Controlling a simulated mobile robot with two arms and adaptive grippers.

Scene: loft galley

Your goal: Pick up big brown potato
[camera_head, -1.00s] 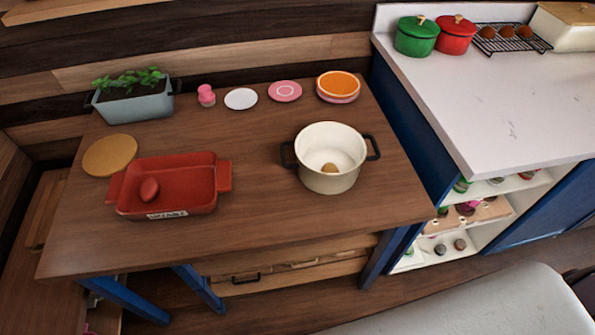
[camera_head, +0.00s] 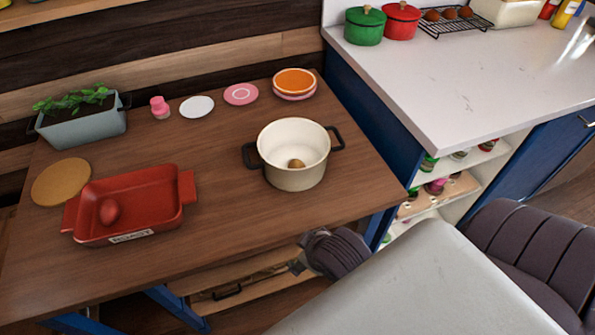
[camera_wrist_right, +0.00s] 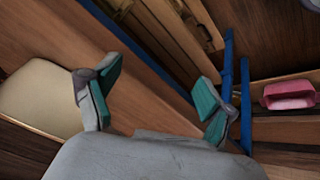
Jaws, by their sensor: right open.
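A small brown potato-like item (camera_head: 296,163) lies on the bottom of a cream two-handled pot (camera_head: 284,180) on the wooden table. A reddish, rounded item (camera_head: 109,211) lies in the red roasting dish (camera_head: 155,200) at the left. My right gripper (camera_head: 305,250) is low by the table's front edge, below and apart from the pot, partly hidden by my arm. In the right wrist view, the right gripper (camera_wrist_right: 156,82) has its teal-padded fingers spread wide with nothing between them. My left gripper is not in view.
A planter (camera_head: 82,118), a pink shaker (camera_head: 160,107), small plates (camera_head: 241,94) and a round board (camera_head: 61,182) stand on the table. A white counter (camera_head: 470,85) at right carries a green pot (camera_head: 365,26), a red pot (camera_head: 402,20) and a rack (camera_head: 450,22) with brown items.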

